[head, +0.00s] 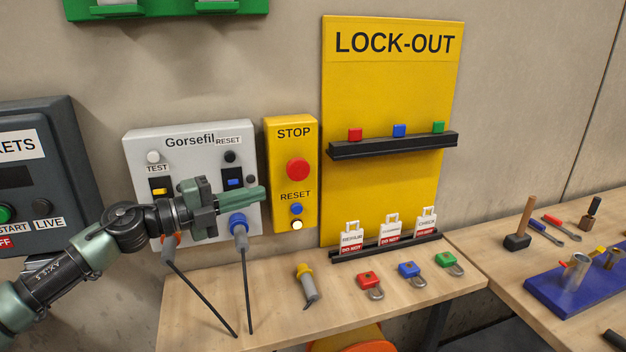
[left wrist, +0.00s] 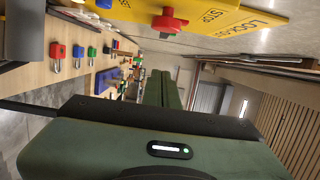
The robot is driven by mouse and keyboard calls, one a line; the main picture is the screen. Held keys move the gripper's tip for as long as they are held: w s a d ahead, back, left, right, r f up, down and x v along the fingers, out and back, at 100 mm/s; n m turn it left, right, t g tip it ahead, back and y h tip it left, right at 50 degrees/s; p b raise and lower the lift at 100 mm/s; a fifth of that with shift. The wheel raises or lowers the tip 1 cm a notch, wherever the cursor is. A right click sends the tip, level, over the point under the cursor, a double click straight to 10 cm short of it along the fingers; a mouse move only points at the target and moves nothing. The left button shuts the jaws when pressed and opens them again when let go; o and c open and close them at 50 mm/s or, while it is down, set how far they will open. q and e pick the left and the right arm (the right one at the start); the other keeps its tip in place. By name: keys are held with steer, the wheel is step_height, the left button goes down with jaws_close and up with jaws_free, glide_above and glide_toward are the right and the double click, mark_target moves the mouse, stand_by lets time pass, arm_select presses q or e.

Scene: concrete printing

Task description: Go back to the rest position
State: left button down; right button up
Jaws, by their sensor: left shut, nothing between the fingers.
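My left gripper (head: 262,193) is shut and empty. I cannot tell whether the fingertips touch the STOP box. My right gripper is not in view.
A yellow-grey connector (head: 307,284) and red, blue and green padlocks (head: 408,270) lie on the table (head: 200,300). The yellow LOCK-OUT board (head: 385,95) holds tags. Tools lie on the right bench.

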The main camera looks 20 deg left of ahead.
arm_select(q)
steer(key=d+f+n+t+y, duration=0.45)
steer(key=f+n, duration=0.25)
steer(key=n, duration=0.2)
steer(key=s+f+n+g+y, duration=0.1)
steer(key=s+f+n+y, duration=0.3)
steer(key=f, duration=0.3)
steer(key=s+f+n+g+y, duration=0.1)
steer(key=s+f+n+y, duration=0.1)
steer(key=f+n+y, duration=0.35)
steer(key=s+d+f+n+g+h, duration=0.1)
steer(key=s+d+f+n+g, duration=0.15)
steer(key=s+f+g, duration=0.85)
steer(key=s+d+f+n+g+h, duration=0.15)
steer(key=s+f+n, duration=0.45)
steer(key=s, duration=1.1)
step_height(320, 180, down, 26)
steer(key=s+m+g, duration=0.1)
steer(key=s+m, duration=0.1)
steer(key=m, duration=0.1)
steer(key=s+a+f+g, duration=0.1)
steer(key=s+a+f, duration=0.1)
steer(key=s+f, duration=1.4)
steer(key=shift+s+a+f+y, duration=0.2)
steer(key=shift+s+f+y, duration=0.15)
steer(key=shift+f, duration=0.1)
